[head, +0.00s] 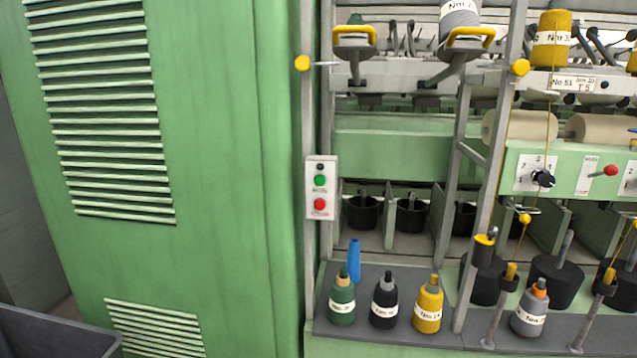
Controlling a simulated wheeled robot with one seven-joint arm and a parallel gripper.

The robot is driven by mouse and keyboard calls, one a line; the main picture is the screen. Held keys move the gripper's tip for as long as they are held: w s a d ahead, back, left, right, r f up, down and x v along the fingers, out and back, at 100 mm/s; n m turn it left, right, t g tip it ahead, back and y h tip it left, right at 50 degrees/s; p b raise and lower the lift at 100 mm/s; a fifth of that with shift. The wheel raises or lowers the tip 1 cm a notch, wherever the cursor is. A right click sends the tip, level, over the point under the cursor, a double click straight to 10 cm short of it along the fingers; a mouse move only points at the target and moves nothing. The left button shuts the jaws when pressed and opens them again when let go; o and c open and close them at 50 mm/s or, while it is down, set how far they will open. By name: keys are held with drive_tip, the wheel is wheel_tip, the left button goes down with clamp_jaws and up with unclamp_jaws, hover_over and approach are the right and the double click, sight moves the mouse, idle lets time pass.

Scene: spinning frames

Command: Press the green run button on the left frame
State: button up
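A small white control box (321,213) is fixed upright on the grey post of the spinning frame, beside the large green cabinet (215,120). The green button (320,181) sits in its upper part, below a small dark round element (320,167). A red button (320,204) sits below the green one. The lettering on the box is too small to read. Nothing covers the box. My gripper is not in this view.
A green bobbin (342,304), a black bobbin (384,308) and a yellow bobbin (428,311) stand on a grey ledge below the box, with a blue tube (354,260) behind. A grey bin (55,335) is at lower left. A yellow knob (302,63) sticks out above the box.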

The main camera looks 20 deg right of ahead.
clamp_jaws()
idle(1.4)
